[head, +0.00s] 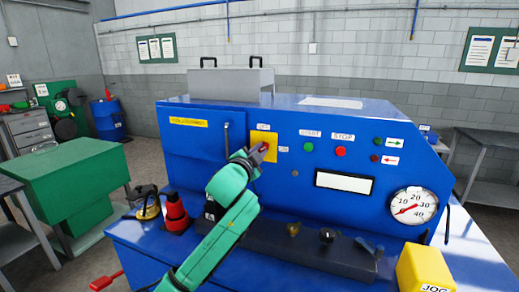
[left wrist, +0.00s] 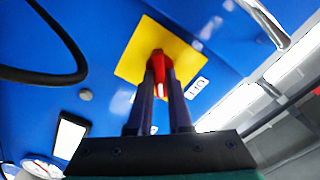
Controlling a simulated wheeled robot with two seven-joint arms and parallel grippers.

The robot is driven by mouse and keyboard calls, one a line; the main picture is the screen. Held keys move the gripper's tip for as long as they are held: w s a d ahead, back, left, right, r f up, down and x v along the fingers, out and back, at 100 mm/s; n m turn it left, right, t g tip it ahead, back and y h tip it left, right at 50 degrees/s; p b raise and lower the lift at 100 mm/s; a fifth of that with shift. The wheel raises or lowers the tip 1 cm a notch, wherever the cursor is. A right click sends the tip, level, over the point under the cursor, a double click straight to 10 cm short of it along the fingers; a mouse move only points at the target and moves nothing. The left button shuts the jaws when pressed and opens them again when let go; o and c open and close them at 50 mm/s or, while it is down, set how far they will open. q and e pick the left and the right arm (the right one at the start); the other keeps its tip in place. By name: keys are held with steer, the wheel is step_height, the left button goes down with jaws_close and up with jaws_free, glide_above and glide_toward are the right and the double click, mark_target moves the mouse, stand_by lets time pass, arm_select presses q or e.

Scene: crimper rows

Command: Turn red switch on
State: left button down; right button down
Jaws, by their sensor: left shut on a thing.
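The red switch (left wrist: 158,68) is a red handle on a square yellow plate (left wrist: 190,53) on the front of the blue machine. In the head view the yellow plate (head: 264,138) is on the upper part of the panel, with small labels above it and to its right. My left gripper (head: 260,150) is at the plate and hides most of the switch there. In the left wrist view its two dark fingers (left wrist: 160,78) are shut on the red handle. My right gripper is not in view.
The blue machine panel (head: 300,190) also has a green button (head: 308,147), a red button (head: 340,152), a white display (head: 344,182) and a round gauge (head: 413,206).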

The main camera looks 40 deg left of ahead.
arm_select(q)
steer(key=m+p, duration=0.1)
steer(key=m, duration=0.2)
steer(key=shift+m, duration=0.3)
steer(key=shift+d+f+m+p, duration=0.15)
steer(key=shift+m+p, duration=0.1)
steer(key=shift+m, duration=0.7)
steer(key=shift+a+f+m+p, duration=0.1)
steer(key=shift+m+p, duration=0.1)
steer(key=shift+m, duration=0.75)
steer(key=c, duration=0.8)
jaws_free()
steer(key=shift+c, duration=0.2)
steer(key=shift+d, duration=0.1)
steer(key=p+v, duration=0.4)
steer(key=v, duration=1)
steer(key=shift+s, duration=0.3)
